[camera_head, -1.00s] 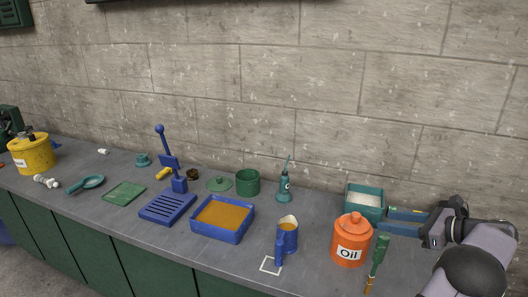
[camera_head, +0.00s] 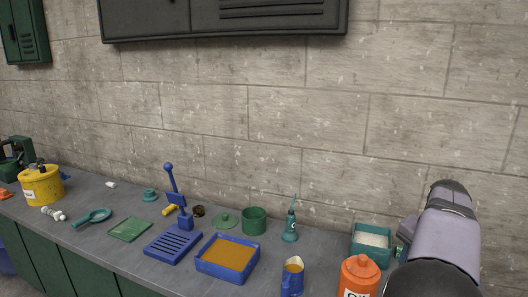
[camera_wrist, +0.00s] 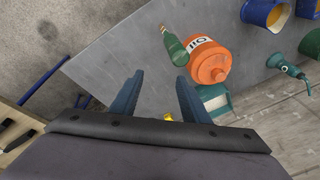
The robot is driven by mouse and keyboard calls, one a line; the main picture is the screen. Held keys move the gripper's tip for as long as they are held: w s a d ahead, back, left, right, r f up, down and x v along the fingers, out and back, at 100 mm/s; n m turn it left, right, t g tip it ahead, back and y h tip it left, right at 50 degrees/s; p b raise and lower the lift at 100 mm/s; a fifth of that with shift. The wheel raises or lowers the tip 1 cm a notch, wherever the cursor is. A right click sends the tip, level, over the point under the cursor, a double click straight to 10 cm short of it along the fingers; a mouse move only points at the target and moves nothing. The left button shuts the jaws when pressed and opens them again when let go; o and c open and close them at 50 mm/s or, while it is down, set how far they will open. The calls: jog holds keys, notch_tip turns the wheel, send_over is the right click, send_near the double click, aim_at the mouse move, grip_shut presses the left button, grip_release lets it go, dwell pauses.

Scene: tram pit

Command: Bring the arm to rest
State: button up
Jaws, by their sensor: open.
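My gripper shows in the wrist view (camera_wrist: 155,100). Its two blue fingers are apart with nothing between them, above the grey bench top. In the head view my arm stands at the right edge and its fingers are hidden. An orange oil jar (camera_head: 359,277) is just left of my arm, cut off by the lower edge.
A teal box of white material (camera_head: 372,240) stands close to my arm. A blue jug (camera_head: 292,279), a blue tray of orange-brown contents (camera_head: 228,256) and a green oil can (camera_head: 290,224) stand further left. A dark cabinet (camera_head: 222,17) hangs on the wall above.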

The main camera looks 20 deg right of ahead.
jog(key=w+a+r+n+g+h, duration=0.1)
jog(key=a+r+n+h, duration=0.1)
jog(key=a+r+n, duration=0.3)
jog(key=w+a+f+n+y, duration=0.1)
jog(key=w+a+f+n, duration=0.2)
jog(key=a+f, duration=0.3)
jog(key=w+a+f+n, duration=0.2)
jog(key=a+f+n, duration=0.1)
jog(key=a+f, duration=0.3)
jog(key=s+a+f+n+y+b, duration=0.1)
jog(key=s+a+f+n, duration=0.2)
jog(key=a, duration=0.5)
jog(key=s+a+f+n+g+y+b, duration=0.1)
jog(key=s+a+f, duration=0.2)
jog(key=a+f, duration=0.3)
jog(key=s+a+f+n+y+b, duration=0.1)
jog(key=s+a+f+n, duration=0.15)
jog(key=a, duration=0.65)
notch_tip(320, 180, up, 14)
jog(key=p, duration=1.5)
jog(key=shift+m, duration=0.35)
jog(key=f+b, duration=0.5)
jog(key=shift+s+f+b, duration=0.25)
jog(key=shift+f+b, duration=0.1)
